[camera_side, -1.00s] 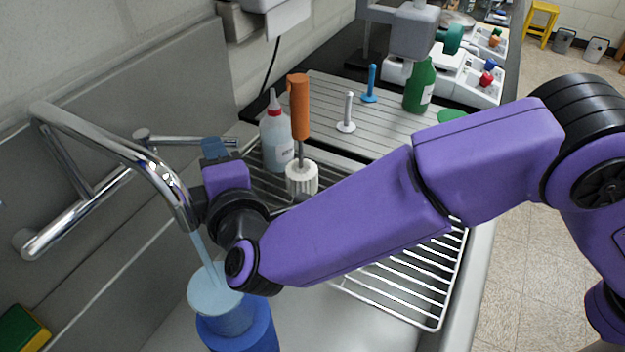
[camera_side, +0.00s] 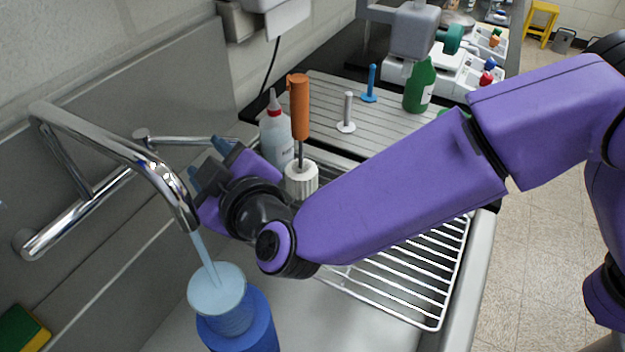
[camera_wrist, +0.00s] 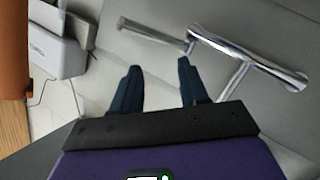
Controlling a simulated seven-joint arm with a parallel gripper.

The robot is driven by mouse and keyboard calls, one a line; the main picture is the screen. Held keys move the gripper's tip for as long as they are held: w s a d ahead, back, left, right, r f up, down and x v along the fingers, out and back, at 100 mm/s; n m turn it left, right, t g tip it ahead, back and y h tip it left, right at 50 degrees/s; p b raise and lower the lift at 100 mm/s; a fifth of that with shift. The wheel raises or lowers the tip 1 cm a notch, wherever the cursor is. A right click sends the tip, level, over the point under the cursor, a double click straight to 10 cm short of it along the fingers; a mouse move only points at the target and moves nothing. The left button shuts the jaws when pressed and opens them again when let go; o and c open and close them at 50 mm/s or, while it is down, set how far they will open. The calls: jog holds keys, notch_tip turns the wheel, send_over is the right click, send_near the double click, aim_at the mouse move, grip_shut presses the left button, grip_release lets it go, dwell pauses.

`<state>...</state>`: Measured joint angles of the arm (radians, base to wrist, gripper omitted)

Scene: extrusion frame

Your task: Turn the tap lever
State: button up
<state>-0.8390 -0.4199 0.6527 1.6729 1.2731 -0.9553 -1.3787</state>
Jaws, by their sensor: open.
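The chrome tap (camera_side: 110,145) is fixed to the wall at the left of the side view. Its thin lever (camera_side: 180,141) points right along the wall. The lever also shows in the wrist view (camera_wrist: 150,32), beyond my fingertips, with the tap body (camera_wrist: 245,50) to its right. Water (camera_side: 204,258) runs from the spout into a blue cup (camera_side: 222,297). My gripper (camera_side: 207,162) is open and empty, just in front of the lever and right of the spout. In the wrist view my gripper (camera_wrist: 158,66) has its two fingers apart, with no clear contact with the lever.
A wash bottle (camera_side: 276,137) and an orange-handled brush (camera_side: 300,108) stand just right of my gripper. The wire rack (camera_side: 400,285) lies under my arm. A green and yellow sponge (camera_side: 20,330) lies at the lower left. Wall sockets (camera_side: 262,15) are above.

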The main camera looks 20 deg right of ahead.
jog(key=s+m+t+h, duration=0.1)
jog(key=s+m, duration=0.1)
jog(key=m, duration=1.2)
jog(key=s+m+h, duration=0.1)
jog(key=s+m, duration=0.2)
jog(key=m, duration=1)
jog(key=shift+w+a+f+n+y, duration=0.55)
jog(key=shift+w+f+y, duration=0.35)
jog(key=shift+w, duration=4.05)
jog(key=shift+w+a+f+n+y, duration=0.35)
jog(key=shift+w+f+n+y, duration=0.5)
jog(key=shift+w, duration=4.1)
jog(key=s+d+r+n+g+y, duration=0.1)
jog(key=s+d+n+g, duration=0.3)
jog(key=s+d, duration=0.3)
jog(key=s+d+r+n+g+y, duration=0.1)
jog(key=s+d+n+g, duration=0.4)
jog(key=s, duration=0.9)
jog(key=shift+d+n+y, duration=0.55)
jog(key=shift+d+n, duration=0.35)
